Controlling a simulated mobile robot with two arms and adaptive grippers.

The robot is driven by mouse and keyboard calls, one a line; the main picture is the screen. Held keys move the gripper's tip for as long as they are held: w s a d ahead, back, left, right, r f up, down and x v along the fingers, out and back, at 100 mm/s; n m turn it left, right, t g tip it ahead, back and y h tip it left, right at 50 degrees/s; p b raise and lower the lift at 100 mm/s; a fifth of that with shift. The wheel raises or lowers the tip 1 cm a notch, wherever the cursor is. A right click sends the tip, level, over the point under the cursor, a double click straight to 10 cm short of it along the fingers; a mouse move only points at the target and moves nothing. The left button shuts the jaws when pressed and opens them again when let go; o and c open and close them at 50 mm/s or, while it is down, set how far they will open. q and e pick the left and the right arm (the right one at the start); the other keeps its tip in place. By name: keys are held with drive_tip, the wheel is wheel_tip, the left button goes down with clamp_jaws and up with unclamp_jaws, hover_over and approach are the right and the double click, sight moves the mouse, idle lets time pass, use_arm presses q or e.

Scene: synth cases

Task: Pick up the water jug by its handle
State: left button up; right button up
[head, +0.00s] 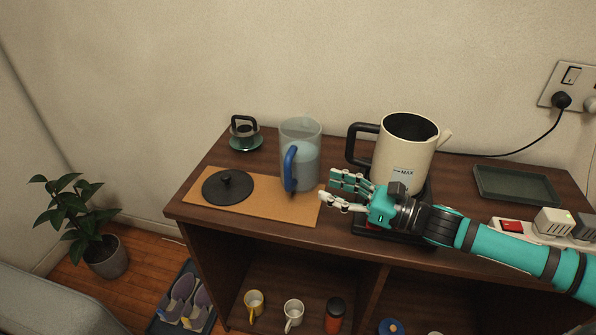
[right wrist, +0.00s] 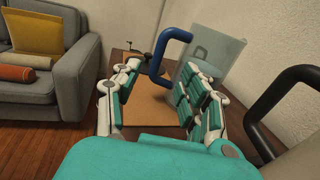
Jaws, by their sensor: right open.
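The water jug (head: 301,135) is clear and bluish, upright on a tan mat (head: 262,207) on the brown cabinet, with water inside. Its blue handle (head: 290,170) faces the front. My right gripper (head: 337,188) is open and empty, just right of the jug and in front of the kettle, fingers pointing left toward the handle. In the right wrist view the blue handle (right wrist: 176,36) shows beyond and between the spread fingers (right wrist: 162,78), with the jug body (right wrist: 215,55) behind the right finger. The fingers are not closed around the handle. My left gripper is not in view.
A cream kettle (head: 403,155) with a black handle stands close behind my right gripper. A black lid (head: 228,187) lies on the mat's left part. A dark tray (head: 517,186) and a power strip (head: 511,226) are at right.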

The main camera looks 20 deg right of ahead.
sight(291, 175)
drive_tip(key=p+x, duration=0.2)
drive_tip(key=x, duration=0.8)
drive_tip(key=shift+a, duration=0.1)
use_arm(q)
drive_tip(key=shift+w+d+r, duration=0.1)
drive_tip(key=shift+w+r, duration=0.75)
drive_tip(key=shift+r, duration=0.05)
use_arm(e)
drive_tip(key=shift+f, duration=0.1)
clamp_jaws()
